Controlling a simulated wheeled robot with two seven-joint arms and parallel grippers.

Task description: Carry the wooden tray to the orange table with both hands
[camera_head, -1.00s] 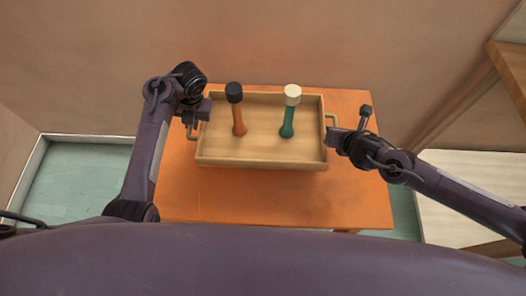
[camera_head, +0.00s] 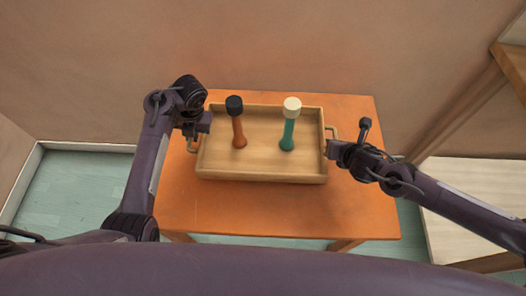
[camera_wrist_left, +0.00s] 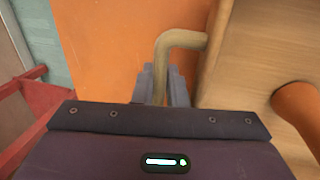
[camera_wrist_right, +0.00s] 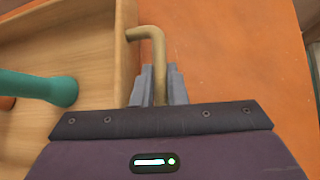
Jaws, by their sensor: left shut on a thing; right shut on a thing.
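The wooden tray (camera_head: 262,174) is over the orange table (camera_head: 270,212), level, with the table top showing around it. I cannot tell whether it touches the table. Inside stand an orange-handled piece with a black head (camera_head: 238,124) and a green-handled piece with a cream head (camera_head: 288,128). My left gripper (camera_head: 193,136) is shut on the tray's left handle, which shows in the left wrist view (camera_wrist_left: 178,40). My right gripper (camera_head: 334,146) is shut on the right handle, which shows in the right wrist view (camera_wrist_right: 150,34).
A plain wall (camera_head: 300,45) stands close behind the table. A pale wooden surface (camera_head: 455,205) and shelf are at the right. Green floor (camera_head: 75,190) shows at the left. The table's front part is bare. A red frame (camera_wrist_left: 25,110) shows in the left wrist view.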

